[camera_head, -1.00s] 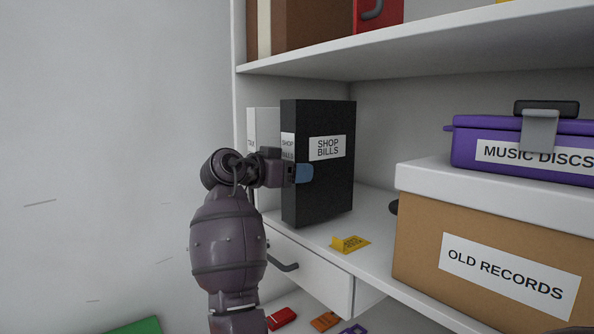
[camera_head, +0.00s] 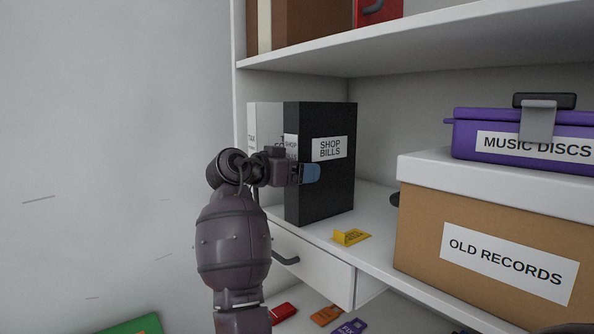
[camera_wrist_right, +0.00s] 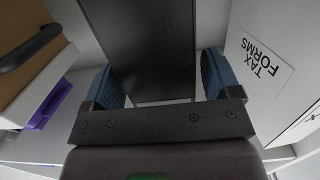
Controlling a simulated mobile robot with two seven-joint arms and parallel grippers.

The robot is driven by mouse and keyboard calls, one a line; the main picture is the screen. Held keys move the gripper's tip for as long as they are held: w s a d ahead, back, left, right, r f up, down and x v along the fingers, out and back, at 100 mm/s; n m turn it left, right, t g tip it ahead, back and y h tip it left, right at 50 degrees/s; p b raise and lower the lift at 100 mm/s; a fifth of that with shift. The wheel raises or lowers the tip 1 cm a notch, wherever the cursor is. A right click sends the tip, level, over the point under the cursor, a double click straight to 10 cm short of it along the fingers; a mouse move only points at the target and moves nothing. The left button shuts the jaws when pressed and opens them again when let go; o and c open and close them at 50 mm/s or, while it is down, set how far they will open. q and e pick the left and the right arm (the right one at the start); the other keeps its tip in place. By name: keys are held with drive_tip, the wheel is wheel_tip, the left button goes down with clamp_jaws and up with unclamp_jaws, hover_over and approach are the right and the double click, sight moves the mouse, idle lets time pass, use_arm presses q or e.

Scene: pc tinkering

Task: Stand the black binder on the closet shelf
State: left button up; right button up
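The black binder (camera_head: 326,190), labelled SHOP BILLS, stands upright on the closet shelf (camera_head: 378,215), beside the white TAX FORMS binder (camera_head: 264,118). My right gripper (camera_head: 296,173) is at its spine, with one blue finger in front of the labelled cover. In the right wrist view the black binder (camera_wrist_right: 150,50) lies between the two blue fingers of my right gripper (camera_wrist_right: 160,80), with narrow gaps beside them, so the gripper looks open around it. The white binder (camera_wrist_right: 255,65) is close beside one finger. My left gripper is not in view.
A brown OLD RECORDS box (camera_head: 420,245) with a purple MUSIC DISCS case (camera_head: 470,130) on it stands to the right. A small yellow item (camera_head: 350,237) lies between. An upper shelf (camera_head: 450,40) is overhead. A drawer (camera_head: 310,270) is below.

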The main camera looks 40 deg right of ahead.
drive_tip(key=shift+o, duration=0.2)
drive_tip(key=shift+f, duration=0.1)
drive_tip(key=shift+a, duration=0.1)
drive_tip(key=a+b, duration=0.1)
drive_tip(key=a, duration=0.6)
drive_tip(key=shift+w+a, duration=0.35)
drive_tip(key=shift+w, duration=0.05)
drive_tip(key=shift+a, duration=0.1)
drive_tip(key=w+a+r+b, duration=0.1)
drive_tip(key=a+b, duration=0.1)
drive_tip(key=a, duration=0.8)
drive_tip(key=shift+a+r, duration=0.2)
drive_tip(key=shift+a, duration=0.05)
